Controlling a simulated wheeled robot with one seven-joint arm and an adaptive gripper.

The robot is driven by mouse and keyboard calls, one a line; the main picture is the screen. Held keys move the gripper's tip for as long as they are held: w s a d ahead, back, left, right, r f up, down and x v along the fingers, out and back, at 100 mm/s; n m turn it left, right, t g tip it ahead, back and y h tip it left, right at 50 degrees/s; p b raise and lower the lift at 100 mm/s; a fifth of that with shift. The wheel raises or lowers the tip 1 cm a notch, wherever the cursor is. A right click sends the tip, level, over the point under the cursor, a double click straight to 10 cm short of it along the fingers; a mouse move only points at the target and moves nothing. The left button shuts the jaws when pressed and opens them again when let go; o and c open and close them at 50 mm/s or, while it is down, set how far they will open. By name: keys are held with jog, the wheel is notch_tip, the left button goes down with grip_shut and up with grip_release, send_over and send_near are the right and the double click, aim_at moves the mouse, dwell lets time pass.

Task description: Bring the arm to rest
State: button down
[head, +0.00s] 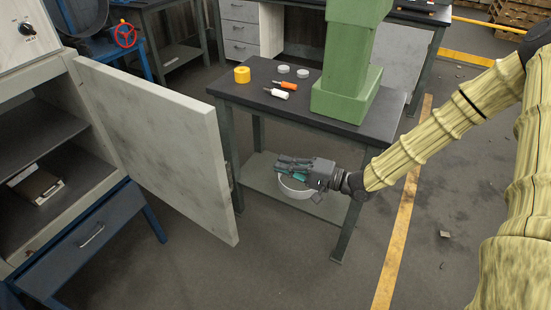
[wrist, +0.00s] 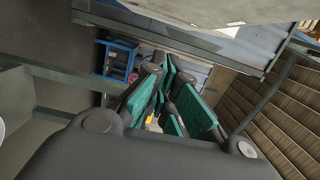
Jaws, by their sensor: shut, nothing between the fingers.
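My arm, in a yellow-green ribbed cover, reaches in from the right in the head view. My gripper (head: 284,165) is at its end, in front of the dark table (head: 225,88) and below its top. It is shut and empty, pointing left. In the wrist view its fingers (wrist: 165,100) with green pads fill the middle. In the head view the gripper partly covers a white round bowl-like item (head: 299,192) on the table's lower shelf.
A cabinet with an open grey door (head: 160,145) stands at the left, its door edge near the gripper. A green column (head: 347,70), two screwdrivers (head: 281,90) and a yellow roll (head: 242,75) stand or lie on the table. The floor (head: 270,270) below is clear.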

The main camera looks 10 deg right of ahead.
jog(key=shift+s+d, duration=0.15)
jog(key=s+a+f+n+g+h+p, duration=0.1)
jog(key=s+a+f+g+h+p, duration=0.1)
jog(key=s+f+h, duration=0.5)
jog(key=s+a+f+n+g+h+p, duration=0.15)
jog(key=s+f, duration=0.35)
jog(key=f, duration=0.7)
jog(key=s+d+f+n+g+h+p, duration=0.1)
jog(key=s+d+f+n+g+h, duration=0.1)
jog(key=s, duration=0.9)
jog(key=s+d+f+n+g+h+p, duration=0.1)
jog(key=s+d+f+g+h, duration=0.3)
jog(key=s, duration=0.8)
jog(key=shift+d+f+n+g, duration=0.4)
jog(key=shift+d+n+g, duration=0.15)
jog(key=shift+d, duration=0.3)
jog(key=shift+s+d, duration=0.1)
jog(key=shift+d, duration=0.05)
